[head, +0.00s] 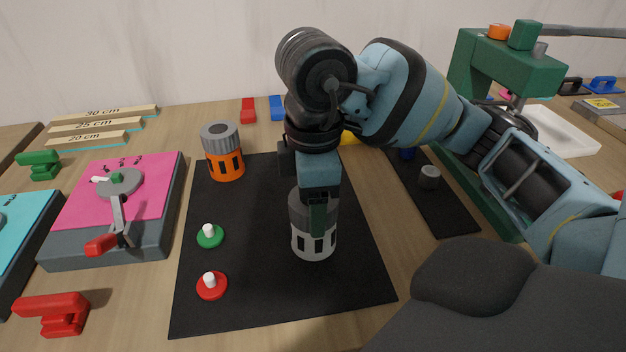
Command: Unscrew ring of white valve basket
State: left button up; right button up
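The white valve basket (314,244) stands upright on the black mat (260,300), with dark slots around its side. Its grey ring (298,207) sits on top and is partly covered by my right gripper (318,212). This gripper comes down from above, and one finger lies in front of the ring. The other finger is hidden, so I cannot tell whether it grips the ring. My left gripper is not in view.
An orange valve basket (226,165) with a grey ring stands at the mat's back left. A green valve (209,236) and a red valve (211,286) with white stems lie on the left. A pink-topped box (150,190) is left of the mat. A green press (510,65) stands back right.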

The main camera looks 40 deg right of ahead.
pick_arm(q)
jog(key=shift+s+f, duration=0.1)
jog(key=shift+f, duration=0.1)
pick_arm(e)
jog(key=shift+f+n, duration=0.15)
jog(key=shift+n, duration=0.35)
jog(key=o, duration=1)
jog(key=shift+o, duration=0.2)
jog(key=shift+r, duration=0.2)
jog(key=shift+r+p, duration=1.85)
jog(key=shift+r, duration=0.65)
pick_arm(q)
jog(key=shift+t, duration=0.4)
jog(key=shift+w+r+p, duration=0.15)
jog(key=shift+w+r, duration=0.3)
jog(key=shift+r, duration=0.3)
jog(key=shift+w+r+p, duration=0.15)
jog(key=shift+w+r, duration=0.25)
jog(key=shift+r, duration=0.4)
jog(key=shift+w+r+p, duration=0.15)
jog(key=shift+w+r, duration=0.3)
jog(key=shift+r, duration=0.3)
pick_arm(e)
jog(key=shift+r, duration=0.95)
